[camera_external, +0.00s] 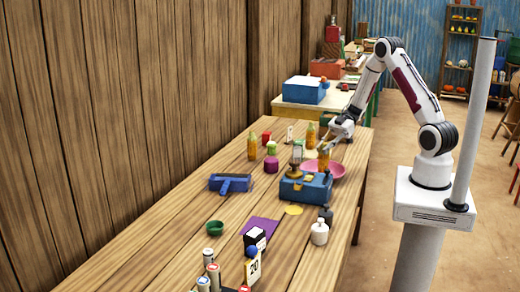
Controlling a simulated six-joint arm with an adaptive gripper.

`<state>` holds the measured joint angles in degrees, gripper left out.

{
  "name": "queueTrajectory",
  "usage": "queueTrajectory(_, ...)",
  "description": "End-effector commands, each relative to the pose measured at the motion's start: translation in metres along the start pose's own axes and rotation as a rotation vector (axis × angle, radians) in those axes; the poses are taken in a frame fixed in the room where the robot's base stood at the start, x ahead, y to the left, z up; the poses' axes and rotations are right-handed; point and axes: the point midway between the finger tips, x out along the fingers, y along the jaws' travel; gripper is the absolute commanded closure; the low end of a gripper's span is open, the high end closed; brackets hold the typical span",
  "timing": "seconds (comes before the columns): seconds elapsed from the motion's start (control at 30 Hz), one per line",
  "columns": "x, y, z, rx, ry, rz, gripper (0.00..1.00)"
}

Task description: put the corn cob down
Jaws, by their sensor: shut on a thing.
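My gripper (326,146) is small in the picture and reaches in from the right, low over the far half of the wooden table (180,208). It appears shut on a yellow-orange corn cob (323,160), which hangs upright under it at the pink pan (338,170) of the balance. I cannot tell whether the cob touches the pan. The blue balance body (303,191) stands just in front of the pan. Similar yellow-orange upright things stand at the left (252,146) and behind (311,136).
The left front of the table is clear. A wooden wall (130,90) runs along the left.

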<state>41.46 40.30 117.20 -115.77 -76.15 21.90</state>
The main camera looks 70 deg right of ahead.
Motion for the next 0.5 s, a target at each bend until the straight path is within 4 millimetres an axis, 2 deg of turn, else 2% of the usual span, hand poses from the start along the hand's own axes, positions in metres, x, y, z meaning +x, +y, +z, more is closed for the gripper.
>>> queueTrajectory(0.33, 0.0004, 0.0001, 0.0011, 0.000, 0.000, 0.000, 1.00)
queueTrajectory(0.37, 0.0005, 0.0000, 0.0012, 0.000, 0.000, 0.000, 0.82)
queueTrajectory(0.4, 0.0004, 0.0000, 0.0012, 0.000, 0.000, 0.000, 0.72)
queueTrajectory(0.43, 0.0005, 0.0000, 0.0011, 0.000, 0.000, 0.000, 0.67)
queueTrajectory(0.5, 0.0005, 0.0000, 0.0011, 0.000, 0.000, 0.000, 0.67)
